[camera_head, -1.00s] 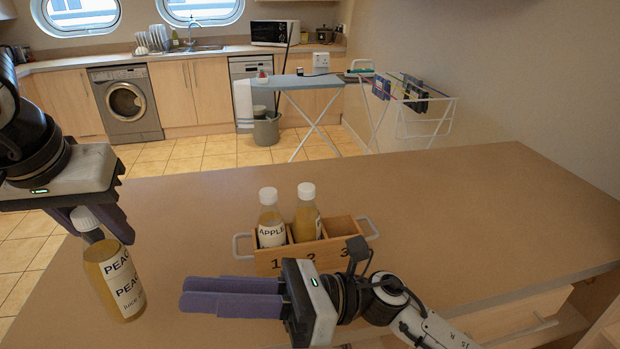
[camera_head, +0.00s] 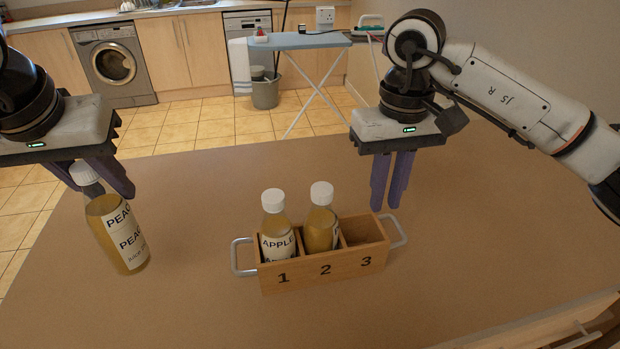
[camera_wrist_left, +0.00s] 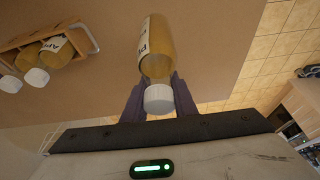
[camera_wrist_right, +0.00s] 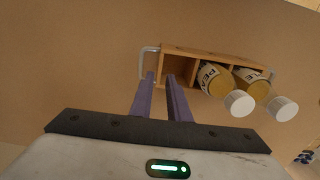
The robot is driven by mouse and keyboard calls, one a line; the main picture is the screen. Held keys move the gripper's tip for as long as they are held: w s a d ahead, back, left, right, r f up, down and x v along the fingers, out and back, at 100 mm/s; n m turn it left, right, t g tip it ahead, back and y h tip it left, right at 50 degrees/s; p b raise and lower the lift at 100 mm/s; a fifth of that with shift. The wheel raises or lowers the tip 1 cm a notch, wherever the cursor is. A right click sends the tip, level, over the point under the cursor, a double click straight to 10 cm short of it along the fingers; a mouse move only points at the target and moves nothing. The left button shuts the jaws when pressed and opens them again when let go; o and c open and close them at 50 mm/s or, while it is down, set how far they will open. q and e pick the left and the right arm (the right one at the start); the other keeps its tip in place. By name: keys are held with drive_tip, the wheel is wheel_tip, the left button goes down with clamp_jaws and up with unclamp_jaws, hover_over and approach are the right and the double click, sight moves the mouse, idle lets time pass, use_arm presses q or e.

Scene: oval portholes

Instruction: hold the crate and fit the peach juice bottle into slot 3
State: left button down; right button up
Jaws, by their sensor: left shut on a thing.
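The peach juice bottle (camera_head: 127,240), amber with a white cap, is in my left gripper (camera_head: 103,180), whose fingers are shut around its upper part. It also shows between the fingers in the left wrist view (camera_wrist_left: 157,55). I cannot tell whether its base touches the table. The wooden crate (camera_head: 325,275) has slots numbered 1 to 3. Slot 3 (camera_head: 362,230) is empty. My right gripper (camera_head: 391,203) points down, empty and narrowly open, close to the crate's right handle (camera_head: 398,232). In the right wrist view that handle (camera_wrist_right: 148,62) is just beyond the fingertips, apparently not gripped.
An apple juice bottle (camera_head: 276,230) stands in slot 1. Another bottle (camera_head: 321,225) stands in slot 2; its label begins "PEA" in the right wrist view (camera_wrist_right: 213,80). The crate's left handle (camera_head: 241,257) is free. The table (camera_head: 200,310) between held bottle and crate is clear.

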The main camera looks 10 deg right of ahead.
sight(377, 239)
wheel_tip(377, 239, down, 12)
drive_tip(key=shift+r+p, duration=0.15)
drive_tip(key=shift+p, duration=0.5)
clamp_jaws()
drive_tip(key=shift+o, duration=1.6)
unclamp_jaws()
drive_tip(key=shift+r, duration=0.1)
